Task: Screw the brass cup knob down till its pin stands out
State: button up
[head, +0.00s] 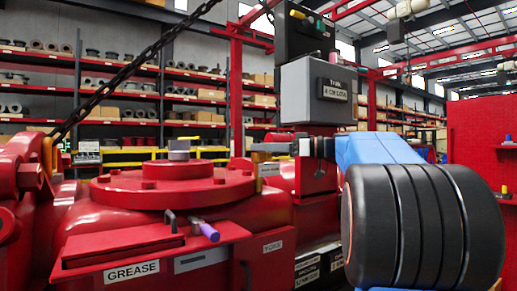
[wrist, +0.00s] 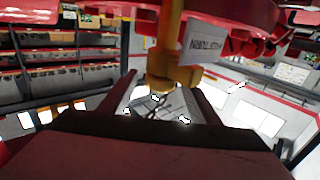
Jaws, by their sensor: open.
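A brass-coloured part shows in the head view (head: 268,149) at the right edge of the red actuator's round cover (head: 175,183), just left of my gripper (head: 303,147). In the wrist view a brass stem with a wider, cup-like end (wrist: 168,75) hangs at top centre. I take this to be the brass cup knob, but cannot be sure. My gripper (wrist: 164,83) has its two dark fingers apart, one on each side of that end in the picture. Whether either finger touches it, I cannot tell. No pin can be made out.
A grey box with a label (head: 318,92) stands above and behind my gripper. A chain (head: 130,72) runs diagonally at upper left. A white label (wrist: 205,43) is close by the brass part.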

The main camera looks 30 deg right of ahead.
jog(key=shift+x, duration=1.05)
jog(key=shift+c, duration=0.3)
jog(key=c, duration=1)
